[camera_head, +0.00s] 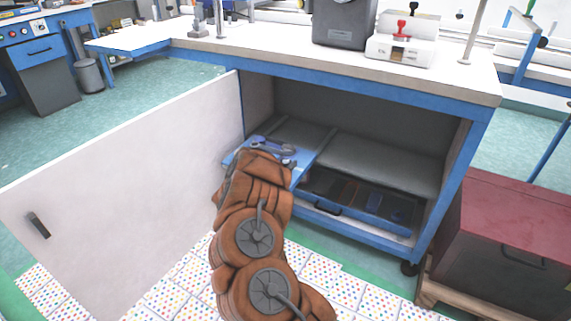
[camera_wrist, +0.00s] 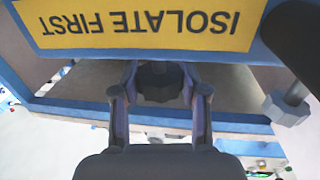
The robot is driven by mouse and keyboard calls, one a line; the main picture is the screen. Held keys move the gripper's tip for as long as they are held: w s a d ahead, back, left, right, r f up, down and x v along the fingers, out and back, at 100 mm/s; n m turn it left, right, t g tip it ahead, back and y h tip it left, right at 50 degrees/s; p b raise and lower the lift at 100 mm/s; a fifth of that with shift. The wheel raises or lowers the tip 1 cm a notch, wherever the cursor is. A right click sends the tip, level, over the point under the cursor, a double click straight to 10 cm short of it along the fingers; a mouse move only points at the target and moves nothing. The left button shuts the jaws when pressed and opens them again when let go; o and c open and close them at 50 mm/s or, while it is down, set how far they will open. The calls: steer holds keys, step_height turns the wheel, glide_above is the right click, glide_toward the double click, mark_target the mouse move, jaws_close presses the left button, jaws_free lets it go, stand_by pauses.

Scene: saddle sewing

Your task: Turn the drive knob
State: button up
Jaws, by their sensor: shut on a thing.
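A dark faceted knob (camera_wrist: 160,80), likely the drive knob, sits below a yellow sign (camera_wrist: 145,22) in the wrist view. The sign reads "ISOLATE FIRST" and appears upside down. My gripper (camera_wrist: 160,95) is shut on this knob, with one finger on each side of it. In the head view my brown arm reaches to the cabinet opening and hides the fingertips and the held knob.
The white cabinet door (camera_head: 130,185) stands open on the left. A blue board with tools (camera_head: 312,148) lies at the opening, by my arm. A dark drawer tray (camera_head: 325,207) is low inside. A red-topped box (camera_head: 520,225) stands at the right. The worktop (camera_head: 270,55) is above.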

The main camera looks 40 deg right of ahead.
steer(key=shift+r, duration=0.1)
stand_by(0.5)
steer(key=o, duration=1.2)
steer(key=shift+c, duration=0.2)
steer(key=s+a, duration=0.1)
steer(key=a, duration=1.1)
steer(key=shift+s, duration=0.35)
